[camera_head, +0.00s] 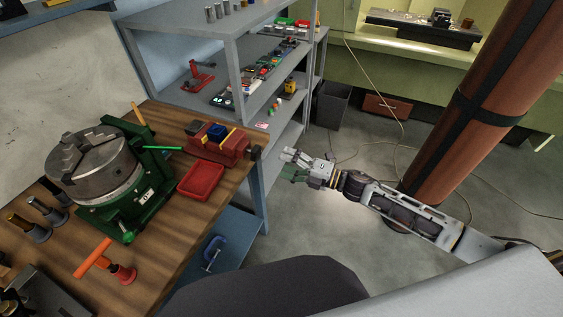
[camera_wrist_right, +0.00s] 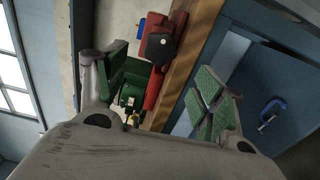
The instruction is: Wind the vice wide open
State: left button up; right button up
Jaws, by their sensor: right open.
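The red vice (camera_head: 226,148) sits at the right edge of the wooden bench, with a blue block (camera_head: 216,131) at its top and yellow strips beside the block. A dark round knob (camera_head: 255,152) is on its right end, over the bench edge. In the right wrist view the knob (camera_wrist_right: 163,48) faces the camera in front of the red body. My right gripper (camera_head: 291,166) is open and empty, out over the floor to the right of the knob and apart from it. In the wrist view its green-padded fingers (camera_wrist_right: 160,88) are spread wide. My left gripper is not in view.
A red tray (camera_head: 201,180) lies in front of the vice. A green rotary table with a grey chuck (camera_head: 95,168) stands to the left. Grey shelving (camera_head: 185,92) stands behind. A blue clamp (camera_head: 212,253) lies on the lower shelf. Floor around my right gripper is clear.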

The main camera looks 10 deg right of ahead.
jog(key=shift+s+d, duration=0.45)
jog(key=shift+d, duration=0.1)
dwell(0.5)
